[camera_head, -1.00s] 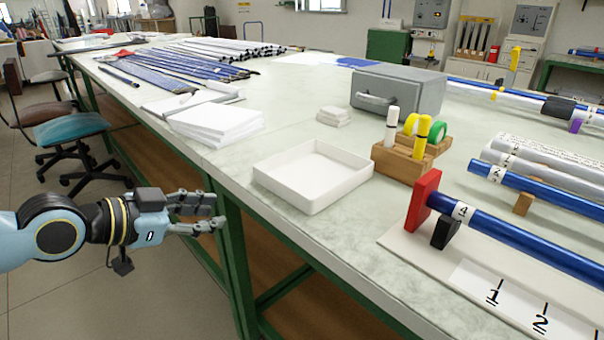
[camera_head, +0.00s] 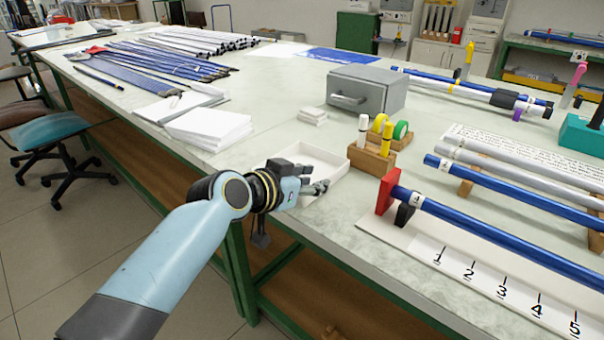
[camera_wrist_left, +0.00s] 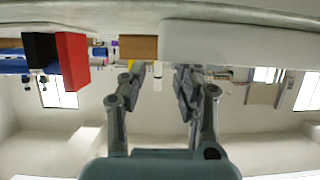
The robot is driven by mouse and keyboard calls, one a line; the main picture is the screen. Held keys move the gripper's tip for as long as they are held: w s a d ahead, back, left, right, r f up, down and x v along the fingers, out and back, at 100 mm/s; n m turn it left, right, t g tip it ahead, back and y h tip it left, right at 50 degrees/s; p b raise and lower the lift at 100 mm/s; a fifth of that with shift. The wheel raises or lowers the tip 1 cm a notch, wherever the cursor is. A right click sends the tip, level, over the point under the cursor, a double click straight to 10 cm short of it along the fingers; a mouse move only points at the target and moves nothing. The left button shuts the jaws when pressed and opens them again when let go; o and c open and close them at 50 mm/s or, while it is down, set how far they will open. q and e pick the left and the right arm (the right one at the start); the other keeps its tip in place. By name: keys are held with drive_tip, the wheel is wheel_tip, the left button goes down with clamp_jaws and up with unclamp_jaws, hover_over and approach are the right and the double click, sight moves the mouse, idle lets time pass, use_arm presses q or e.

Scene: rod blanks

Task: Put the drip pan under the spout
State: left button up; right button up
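The white square open tray (camera_head: 333,163), the only pan-like thing, lies on the table near its front edge. My left gripper (camera_head: 318,188) is at the tray's near side and hides part of it. In the left wrist view, which looks upside down, the tray's wall (camera_wrist_left: 235,42) is close ahead. The fingers of the left gripper (camera_wrist_left: 157,88) are apart with nothing between them. I cannot tell whether they touch the tray. No spout is clearly seen. My right gripper is not in view.
A wooden holder (camera_head: 370,162) with markers and tape rolls stands right of the tray. A grey case (camera_head: 380,92) stands behind. A red stop block (camera_head: 387,191) and blue rod (camera_head: 500,237) lie right. White paper stacks (camera_head: 210,128) lie left.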

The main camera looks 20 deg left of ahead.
sight(329, 177)
use_arm(q)
drive_tip(key=x, duration=0.5)
drive_tip(key=shift+w+d+b, duration=0.1)
drive_tip(key=shift+w+b, duration=0.2)
clamp_jaws()
